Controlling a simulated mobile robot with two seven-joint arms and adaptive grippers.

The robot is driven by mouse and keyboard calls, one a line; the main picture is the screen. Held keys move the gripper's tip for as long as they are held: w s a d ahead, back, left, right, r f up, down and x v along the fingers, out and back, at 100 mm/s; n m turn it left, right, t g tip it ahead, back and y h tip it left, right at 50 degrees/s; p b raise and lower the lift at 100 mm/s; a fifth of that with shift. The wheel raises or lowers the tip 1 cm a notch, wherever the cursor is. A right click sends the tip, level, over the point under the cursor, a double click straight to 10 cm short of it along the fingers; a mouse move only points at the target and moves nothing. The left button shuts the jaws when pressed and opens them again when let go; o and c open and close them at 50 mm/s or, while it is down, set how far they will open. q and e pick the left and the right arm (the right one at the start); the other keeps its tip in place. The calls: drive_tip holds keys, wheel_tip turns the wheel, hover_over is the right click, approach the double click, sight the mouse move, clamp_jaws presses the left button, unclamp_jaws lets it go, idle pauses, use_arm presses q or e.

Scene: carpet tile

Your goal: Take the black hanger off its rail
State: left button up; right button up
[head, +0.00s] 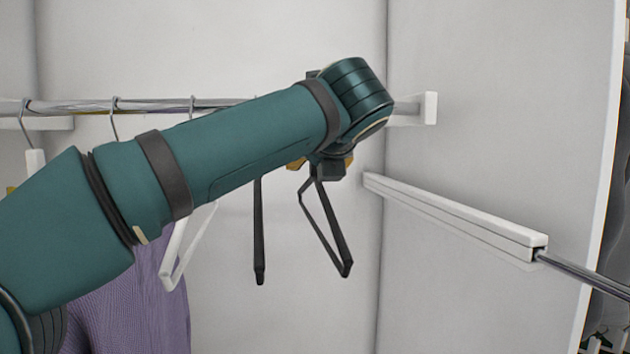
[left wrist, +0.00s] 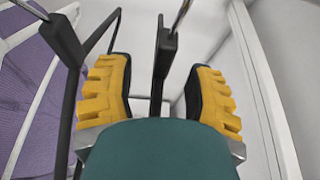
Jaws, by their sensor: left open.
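Two black hangers show below my left arm in the head view: a narrow, nearly edge-on one (head: 259,235) and an angled one (head: 340,235) below my left gripper (head: 325,165). My arm hides their tops and hooks. In the left wrist view, one black hanger (left wrist: 165,45) stands between the open yellow-padded fingers of my left gripper (left wrist: 160,85), with gaps on both sides. Another black hanger (left wrist: 62,38) is outside the left finger. The metal rail (head: 65,107) runs across the back, partly behind my arm. My right gripper is not in view.
A white hanger (head: 180,250) and a purple garment (head: 130,310) hang to the left. A white bracket (head: 430,108) ends the rail at the right wall. A white slide with a metal rod (head: 455,215) juts forward along that wall.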

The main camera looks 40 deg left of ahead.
sight(315, 172)
use_arm(q)
drive_tip(key=x, duration=0.3)
drive_tip(key=shift+w+a+f, duration=0.1)
drive_tip(key=shift+w+f, duration=0.05)
drive_tip(key=shift+w, duration=0.1)
clamp_jaws()
